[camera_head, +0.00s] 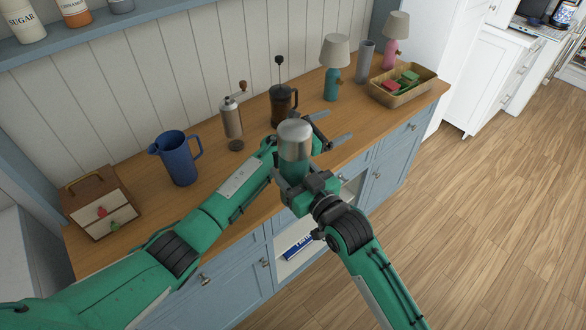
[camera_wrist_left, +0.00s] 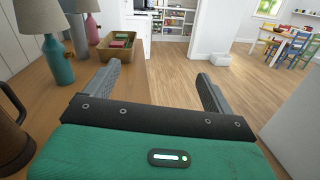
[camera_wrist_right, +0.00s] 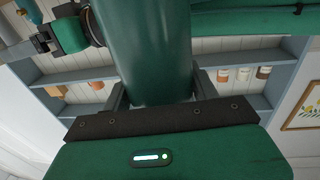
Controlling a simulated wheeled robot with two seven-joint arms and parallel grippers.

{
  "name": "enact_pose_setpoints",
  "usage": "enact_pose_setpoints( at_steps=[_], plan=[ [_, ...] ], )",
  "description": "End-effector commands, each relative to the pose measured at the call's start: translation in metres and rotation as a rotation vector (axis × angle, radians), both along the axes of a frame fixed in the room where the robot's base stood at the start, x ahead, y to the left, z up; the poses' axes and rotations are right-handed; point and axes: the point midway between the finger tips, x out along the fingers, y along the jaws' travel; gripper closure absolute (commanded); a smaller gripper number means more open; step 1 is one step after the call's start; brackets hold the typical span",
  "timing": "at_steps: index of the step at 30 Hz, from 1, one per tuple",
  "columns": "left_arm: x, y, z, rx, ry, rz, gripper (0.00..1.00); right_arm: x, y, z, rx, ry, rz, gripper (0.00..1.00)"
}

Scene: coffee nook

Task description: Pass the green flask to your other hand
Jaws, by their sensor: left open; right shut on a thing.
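The green flask (camera_wrist_right: 155,50) fills the middle of the right wrist view, between the fingers of my right gripper (camera_wrist_right: 160,92). In the head view its silver cap (camera_head: 294,138) points up, and my right gripper (camera_head: 294,178) is shut on the green body below, which is mostly hidden. The flask is held up in front of the counter. My left gripper (camera_head: 338,126) is open and empty, just beyond and to the right of the flask's cap in the head view. Its spread fingers also show in the left wrist view (camera_wrist_left: 158,72), with no flask between them.
The wooden counter (camera_head: 225,200) holds a blue pitcher (camera_head: 178,160), a grinder (camera_head: 232,122), a French press (camera_head: 283,103), lamps (camera_head: 332,82) and a basket (camera_head: 415,88). Open floor (camera_head: 480,200) lies to the right.

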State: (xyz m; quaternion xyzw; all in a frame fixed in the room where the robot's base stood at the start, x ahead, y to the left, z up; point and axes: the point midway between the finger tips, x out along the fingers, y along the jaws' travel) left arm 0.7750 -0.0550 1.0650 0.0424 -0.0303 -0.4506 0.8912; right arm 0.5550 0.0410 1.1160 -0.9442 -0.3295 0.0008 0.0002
Motion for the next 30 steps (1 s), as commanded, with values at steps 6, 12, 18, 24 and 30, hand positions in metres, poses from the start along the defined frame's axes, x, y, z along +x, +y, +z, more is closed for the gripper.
enact_pose_setpoints(
  at_steps=[6,12,18,24,30],
  plan=[
    [-0.067,-0.012,-0.104,-0.388,0.492,0.025,0.13,0.0,0.0,0.001,0.001,-0.002,0.0,0.73],
    [-0.156,-0.033,-0.166,-0.837,0.954,-0.038,0.13,0.0,0.0,0.001,0.001,-0.002,0.0,0.73],
    [-0.236,-0.022,-0.236,-1.332,1.408,0.013,0.13,0.0,0.0,0.001,0.001,-0.002,0.0,0.73],
    [-0.285,0.02,-0.322,-1.641,1.685,0.254,0.13,0.0,0.0,0.001,0.001,-0.002,0.0,0.73],
    [-0.334,0.07,-0.405,-1.844,1.841,0.568,0.13,0.0,0.0,0.001,0.001,-0.002,0.0,0.73]
  ],
)
